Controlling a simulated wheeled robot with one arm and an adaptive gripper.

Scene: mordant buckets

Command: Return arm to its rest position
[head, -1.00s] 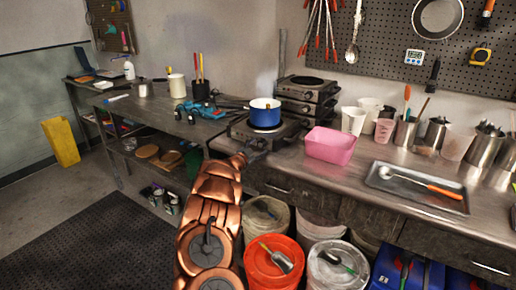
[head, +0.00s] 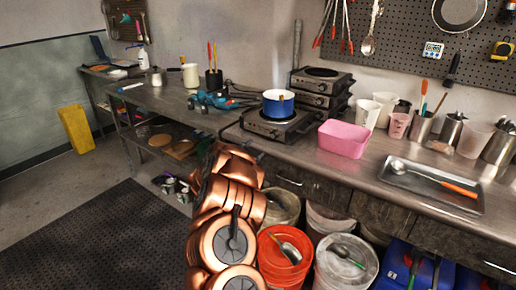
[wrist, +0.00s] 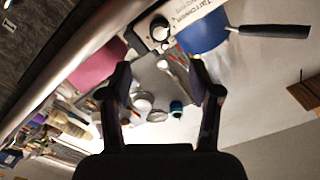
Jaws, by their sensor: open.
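My copper-coloured arm (head: 228,215) stands folded at the bottom middle of the head view, in front of the counter edge. My gripper cannot be made out in the head view. In the wrist view my gripper (wrist: 161,78) shows two dark fingers spread apart with nothing between them. The wrist view is tilted and looks across the counter, with a blue pot (wrist: 205,32) and a hot plate (wrist: 148,22) beyond the fingers. In the head view the blue pot (head: 278,105) sits on the hot plate (head: 272,126).
A pink tub (head: 343,139) and a metal tray (head: 432,183) lie on the counter. Open floor with a dark mat (head: 110,240) lies left.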

